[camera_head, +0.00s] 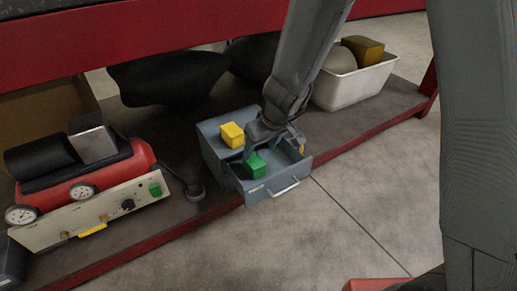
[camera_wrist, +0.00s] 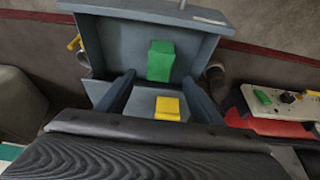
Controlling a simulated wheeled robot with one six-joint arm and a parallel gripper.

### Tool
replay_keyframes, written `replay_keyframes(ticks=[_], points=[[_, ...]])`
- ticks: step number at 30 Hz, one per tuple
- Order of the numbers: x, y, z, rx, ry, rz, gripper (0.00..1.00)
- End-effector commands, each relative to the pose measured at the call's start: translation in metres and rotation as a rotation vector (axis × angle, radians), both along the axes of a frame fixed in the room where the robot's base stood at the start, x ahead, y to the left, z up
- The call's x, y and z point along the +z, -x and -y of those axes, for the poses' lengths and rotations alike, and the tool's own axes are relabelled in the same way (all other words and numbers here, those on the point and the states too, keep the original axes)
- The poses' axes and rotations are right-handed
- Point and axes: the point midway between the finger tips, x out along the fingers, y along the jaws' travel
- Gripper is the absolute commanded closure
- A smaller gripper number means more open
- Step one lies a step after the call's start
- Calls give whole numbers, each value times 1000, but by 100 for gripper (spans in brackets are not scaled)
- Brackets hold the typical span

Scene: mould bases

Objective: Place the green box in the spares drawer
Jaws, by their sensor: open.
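The green box (camera_head: 255,167) is inside the pulled-out drawer (camera_head: 290,181) of a small grey-blue cabinet, behind its labelled front with a handle. In the wrist view the green box (camera_wrist: 160,62) shows between the drawer walls, just beyond my fingertips. My gripper (camera_head: 274,149) is over the drawer, pointing down, with its fingers apart. In the wrist view my gripper (camera_wrist: 159,84) shows a finger on each side and nothing clearly held. Whether a finger touches the box, I cannot tell.
A yellow box (camera_head: 231,134) stands on the cabinet's top. A white bin (camera_head: 352,88) with items is to the right. A red compressor (camera_head: 85,180) with a gauge panel is at left. A red beam (camera_head: 150,37) crosses above the shelf.

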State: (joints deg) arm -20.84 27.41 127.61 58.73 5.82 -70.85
Motion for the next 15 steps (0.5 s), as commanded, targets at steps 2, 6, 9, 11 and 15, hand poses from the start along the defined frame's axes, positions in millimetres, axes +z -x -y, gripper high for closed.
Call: replay_keyframes(ticks=[2,6,9,11,15], points=[[7,2,1,0,0,0,40],[14,6,0,3,-6,-2,40],[31,19,-13,15,-35,-14,40],[47,34,-26,30,-62,-29,40],[92,90,-54,67,-119,-101,40]])
